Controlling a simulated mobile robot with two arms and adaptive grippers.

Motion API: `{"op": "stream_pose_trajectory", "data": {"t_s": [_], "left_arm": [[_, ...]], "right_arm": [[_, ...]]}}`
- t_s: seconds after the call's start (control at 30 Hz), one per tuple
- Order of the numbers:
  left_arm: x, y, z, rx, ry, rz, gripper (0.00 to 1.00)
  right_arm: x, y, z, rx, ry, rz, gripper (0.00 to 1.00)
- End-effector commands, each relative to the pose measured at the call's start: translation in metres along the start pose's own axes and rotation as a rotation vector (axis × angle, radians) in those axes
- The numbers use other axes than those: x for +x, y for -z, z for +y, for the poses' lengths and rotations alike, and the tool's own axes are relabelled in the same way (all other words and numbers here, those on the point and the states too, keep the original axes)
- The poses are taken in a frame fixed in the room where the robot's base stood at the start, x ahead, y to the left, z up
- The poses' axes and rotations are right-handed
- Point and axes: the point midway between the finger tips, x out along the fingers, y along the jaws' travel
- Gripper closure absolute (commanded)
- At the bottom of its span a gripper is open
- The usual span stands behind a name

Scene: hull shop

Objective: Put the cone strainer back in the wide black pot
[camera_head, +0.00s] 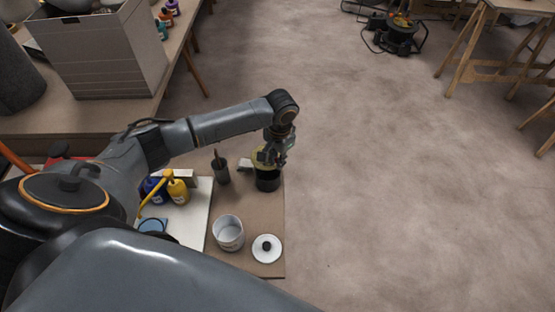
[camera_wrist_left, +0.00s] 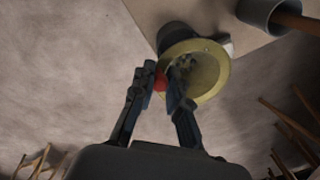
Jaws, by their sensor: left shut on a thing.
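The cone strainer (camera_head: 259,157) has a yellow-green rim. In the left wrist view the strainer (camera_wrist_left: 219,77) shows its round rim and dark, mottled inside. My left gripper (camera_head: 280,157) is shut on it at the edge, and a small red part (camera_wrist_left: 161,81) shows between the fingers (camera_wrist_left: 169,83). The wide black pot (camera_head: 267,182) stands on the brown board just below the strainer. In the left wrist view the black pot (camera_wrist_left: 173,34) is partly hidden behind the strainer. I cannot tell whether strainer and pot touch. My right gripper is not in view.
A dark grey cup with a stick (camera_head: 222,174) stands left of the pot. An open white can (camera_head: 228,234) and a white lid with a black knob (camera_head: 267,248) are nearer. Yellow (camera_head: 178,191) and blue bottles stand left. Open floor lies right of the board.

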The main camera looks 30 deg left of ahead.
Motion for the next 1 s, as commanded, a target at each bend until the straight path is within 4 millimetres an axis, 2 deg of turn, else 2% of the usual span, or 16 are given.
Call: {"op": "stream_pose_trajectory", "data": {"t_s": [0.03, 0.3, 1.0], "left_arm": [[0.007, 0.0, 0.0, 0.0, 0.0, 0.001, 1.0], [0.023, 0.0, 0.002, 0.0, 0.0, 0.001, 1.0], [0.072, 0.0, 0.004, -0.001, -0.001, 0.0, 1.0]], "right_arm": [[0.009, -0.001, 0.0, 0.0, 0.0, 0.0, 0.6], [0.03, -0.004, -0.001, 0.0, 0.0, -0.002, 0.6], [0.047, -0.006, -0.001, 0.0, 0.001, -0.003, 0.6]]}}
